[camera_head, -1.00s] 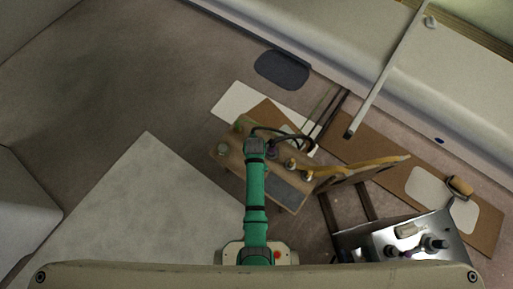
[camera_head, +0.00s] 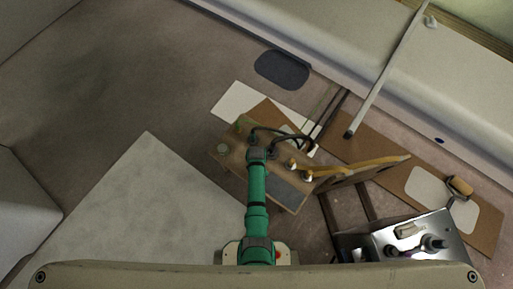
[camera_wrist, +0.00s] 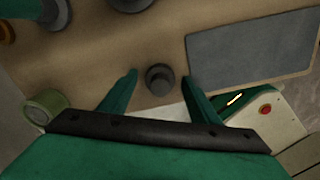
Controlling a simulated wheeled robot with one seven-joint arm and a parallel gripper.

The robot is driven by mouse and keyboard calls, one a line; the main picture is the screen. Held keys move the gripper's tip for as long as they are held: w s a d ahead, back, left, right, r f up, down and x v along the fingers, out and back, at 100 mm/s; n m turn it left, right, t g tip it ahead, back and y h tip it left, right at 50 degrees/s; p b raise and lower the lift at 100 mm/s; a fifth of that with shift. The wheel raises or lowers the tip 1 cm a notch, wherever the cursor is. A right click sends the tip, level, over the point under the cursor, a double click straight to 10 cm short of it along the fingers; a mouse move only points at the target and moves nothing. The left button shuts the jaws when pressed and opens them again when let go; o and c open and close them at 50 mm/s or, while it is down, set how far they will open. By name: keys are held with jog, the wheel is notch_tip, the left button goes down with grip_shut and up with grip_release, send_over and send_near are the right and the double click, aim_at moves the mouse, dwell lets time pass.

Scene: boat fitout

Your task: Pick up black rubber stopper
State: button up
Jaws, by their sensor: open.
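A short dark grey-black round stopper (camera_wrist: 160,79) stands on the wooden board (camera_wrist: 95,75) in the wrist view. My gripper (camera_wrist: 160,76) is open, its two green fingers apart on the left and right of the stopper. Gaps show between it and both fingers, so it is not held. In the head view my arm ends over the wooden board (camera_head: 237,170), and I cannot make out the stopper or the fingertips there.
A grey pad (camera_wrist: 250,46) lies right of the stopper; a green roll (camera_wrist: 46,105) is on the left. In the head view, brass-coloured fittings (camera_head: 306,175) stand on the board's right side. A shiny metal box (camera_head: 415,240) and a roller (camera_head: 460,187) are farther right.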

jog(key=shift+c, duration=0.4)
jog(key=c, duration=1)
jog(key=shift+c, duration=0.2)
jog(key=shift+r, duration=0.2)
jog(key=shift+r, duration=0.6)
jog(key=s+d+r, duration=0.8)
jog(key=s+r, duration=0.3)
jog(key=shift+d+r, duration=0.25)
jog(key=shift+d, duration=0.1)
jog(key=shift+w, duration=0.1)
